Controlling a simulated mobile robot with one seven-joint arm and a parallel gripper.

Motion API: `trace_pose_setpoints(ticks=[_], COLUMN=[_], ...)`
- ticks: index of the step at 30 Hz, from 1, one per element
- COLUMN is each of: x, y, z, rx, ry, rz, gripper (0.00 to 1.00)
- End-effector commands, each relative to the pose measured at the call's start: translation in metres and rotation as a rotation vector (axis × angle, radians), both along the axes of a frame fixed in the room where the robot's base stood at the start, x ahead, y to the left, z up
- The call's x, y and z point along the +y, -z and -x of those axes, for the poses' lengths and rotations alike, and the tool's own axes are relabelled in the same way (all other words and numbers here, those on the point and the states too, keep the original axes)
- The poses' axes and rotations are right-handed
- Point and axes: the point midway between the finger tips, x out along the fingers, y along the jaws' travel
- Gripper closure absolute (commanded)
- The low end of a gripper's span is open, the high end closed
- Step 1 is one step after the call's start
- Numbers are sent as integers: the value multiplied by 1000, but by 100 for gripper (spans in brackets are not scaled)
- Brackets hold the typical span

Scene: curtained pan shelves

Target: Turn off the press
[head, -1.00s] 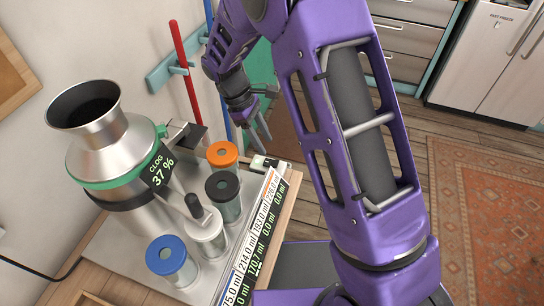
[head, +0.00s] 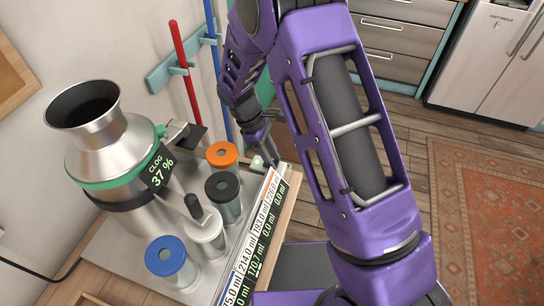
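The press (head: 105,150) is a silver machine with a dark funnel mouth, a green band and a label reading "CLOG 37 %". It stands on a metal base at the left. A small pale box with a green part (head: 257,163), perhaps a switch, sits at the base's far right corner, beside the orange-lidded jar. My gripper (head: 269,154) is right at this box, fingers pointing down, and partly covers it. I cannot tell whether they touch, nor how far apart the fingers are.
Jars with orange (head: 222,154), black (head: 222,186) and blue (head: 166,256) lids stand in front of the press, with a black-knobbed lever (head: 194,207) among them. A readout strip (head: 262,222) in ml runs along the base. Red (head: 186,72) and blue poles hang on the wall rack.

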Motion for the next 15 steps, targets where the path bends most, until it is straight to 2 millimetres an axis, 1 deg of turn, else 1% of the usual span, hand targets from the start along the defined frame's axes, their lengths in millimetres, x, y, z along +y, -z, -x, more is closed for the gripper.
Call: trace_pose_setpoints(ticks=[8,15], x=[-1,-8], y=[-1,0], z=[0,2], rx=[-5,-63], ry=[1,7], rz=[-14,-176], gripper=[100,100])
